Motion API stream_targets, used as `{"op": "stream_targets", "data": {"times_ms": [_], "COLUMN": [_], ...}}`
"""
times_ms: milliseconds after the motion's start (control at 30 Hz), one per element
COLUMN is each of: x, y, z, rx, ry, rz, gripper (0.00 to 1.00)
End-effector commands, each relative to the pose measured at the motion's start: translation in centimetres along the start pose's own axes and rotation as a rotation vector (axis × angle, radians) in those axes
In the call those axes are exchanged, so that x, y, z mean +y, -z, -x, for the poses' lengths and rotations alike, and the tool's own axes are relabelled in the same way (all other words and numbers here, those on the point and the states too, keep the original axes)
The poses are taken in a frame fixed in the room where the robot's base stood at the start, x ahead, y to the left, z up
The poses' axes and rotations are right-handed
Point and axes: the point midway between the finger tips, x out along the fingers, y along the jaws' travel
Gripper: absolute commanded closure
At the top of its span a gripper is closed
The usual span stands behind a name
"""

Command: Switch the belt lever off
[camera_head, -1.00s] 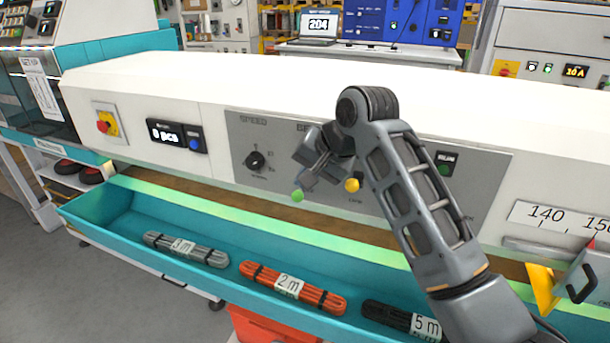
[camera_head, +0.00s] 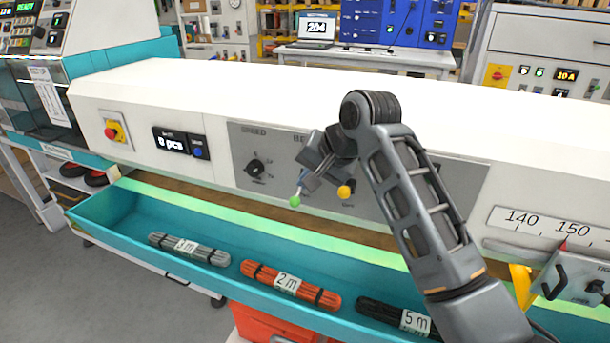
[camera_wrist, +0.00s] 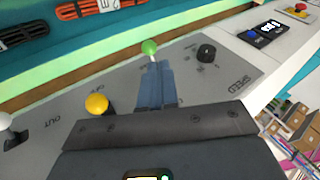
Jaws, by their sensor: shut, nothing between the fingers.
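The green-knobbed lever (camera_head: 295,201) stands out from the grey panel, below lettering that starts "BE" and is partly covered by my arm. I take it as the belt lever. In the wrist view its green ball (camera_wrist: 149,47) shows just beyond my fingertips. My gripper (camera_head: 307,182) is shut and empty, close beside the lever; the fingers (camera_wrist: 153,68) overlap its stem in the wrist view, and I cannot tell whether they touch. A yellow-knobbed lever (camera_head: 344,192) is just right of it, and left of it in the wrist view (camera_wrist: 97,103).
A black speed knob (camera_head: 255,167) is left of the lever. A white-knobbed control (camera_wrist: 8,121) is by "OUT". A teal tray (camera_head: 110,212) with cable bundles runs below the panel. A red emergency button (camera_head: 112,132) and a counter display (camera_head: 171,143) are further left.

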Motion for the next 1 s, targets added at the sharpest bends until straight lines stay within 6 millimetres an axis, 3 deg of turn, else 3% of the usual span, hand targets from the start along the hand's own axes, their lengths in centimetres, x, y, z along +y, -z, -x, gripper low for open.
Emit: {"op": "stream_targets", "data": {"times_ms": [300,500,1000], "x": [0.3,0.4,0.5], "y": [-2.1,-2.8,-3.2], "z": [6.2,8.6,9.2], "rx": [0.003,0.002,0.000], "ry": [0.003,0.003,0.002], "rz": [0.002,0.001,0.000], "gripper": [1.00,1.00,1.00]}}
